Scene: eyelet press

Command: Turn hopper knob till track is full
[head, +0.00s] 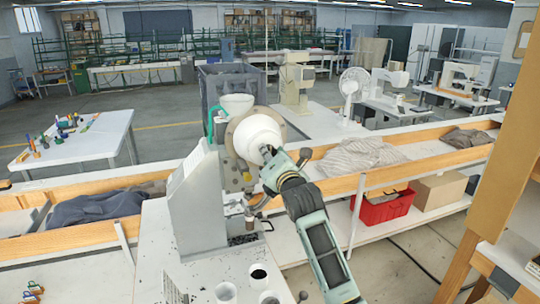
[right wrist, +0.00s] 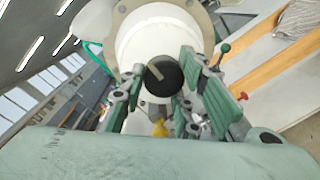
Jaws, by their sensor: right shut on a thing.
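The hopper (head: 256,134) is a white drum on the grey eyelet press (head: 196,205) in the middle of the head view. My right gripper (head: 268,153) is at the front of the drum. In the right wrist view the hopper knob (right wrist: 165,78) is dark and round with a pale stripe across it. My right gripper (right wrist: 162,88) is shut on the knob, with fingers on both sides of it. The knob is hidden by the gripper in the head view. The track is not clearly visible, so its fill cannot be told. My left gripper is not in view.
Grey cloth (head: 98,207) lies in the left wooden trough, and pale cloth (head: 362,155) lies in the right one. A red bin (head: 384,207) sits below on the right. A wooden post (head: 495,150) stands at far right.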

